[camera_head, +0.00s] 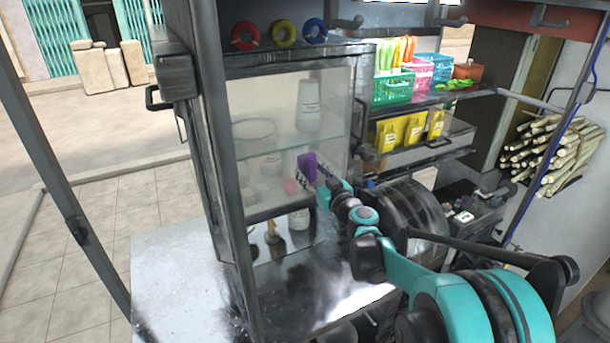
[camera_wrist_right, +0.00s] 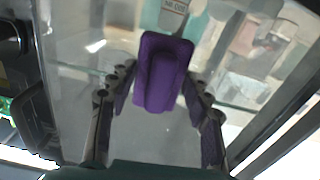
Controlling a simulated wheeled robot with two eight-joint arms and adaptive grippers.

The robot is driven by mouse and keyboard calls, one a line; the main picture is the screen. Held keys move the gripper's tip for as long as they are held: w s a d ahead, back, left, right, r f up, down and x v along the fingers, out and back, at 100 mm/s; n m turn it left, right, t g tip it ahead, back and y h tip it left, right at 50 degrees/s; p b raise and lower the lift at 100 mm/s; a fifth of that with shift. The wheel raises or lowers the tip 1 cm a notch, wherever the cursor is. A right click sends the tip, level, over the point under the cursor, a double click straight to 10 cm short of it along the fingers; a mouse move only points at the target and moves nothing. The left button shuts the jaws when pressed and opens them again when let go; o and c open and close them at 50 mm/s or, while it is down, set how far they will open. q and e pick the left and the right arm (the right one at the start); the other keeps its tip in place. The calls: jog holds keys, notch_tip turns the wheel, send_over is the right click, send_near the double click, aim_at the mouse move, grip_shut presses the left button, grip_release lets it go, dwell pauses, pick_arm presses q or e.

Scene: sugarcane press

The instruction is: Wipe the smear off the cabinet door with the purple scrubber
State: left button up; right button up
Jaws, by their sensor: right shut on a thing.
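The purple scrubber (camera_head: 307,165) is held up against or close to the glass cabinet door (camera_head: 270,110); I cannot tell if it touches. My right gripper (camera_head: 321,177) is shut on the scrubber. In the right wrist view, the scrubber (camera_wrist_right: 160,72) sits between the two fingers of the right gripper (camera_wrist_right: 158,95), with the glass behind it. A faint pink patch (camera_head: 290,187) shows just left of the scrubber; I cannot tell if it is the smear or something behind the glass. My left gripper is not in view.
White containers (camera_head: 308,105) stand on shelves behind the glass. Colored rings (camera_head: 284,32) sit on the cabinet top. Baskets (camera_head: 392,87) and yellow packs (camera_head: 414,129) fill shelves to the right. A dark round drum (camera_head: 415,215) is close to my right arm. A metal counter (camera_head: 180,285) lies below.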

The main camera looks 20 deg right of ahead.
jog(key=shift+w+d, duration=0.15)
jog(key=shift+d, duration=0.85)
jog(key=s+d, duration=0.1)
jog(key=s, duration=0.5)
jog(key=shift+d, duration=0.1)
jog(key=s, duration=0.3)
jog(key=shift+d, duration=0.25)
jog(key=shift+w+a, duration=0.1)
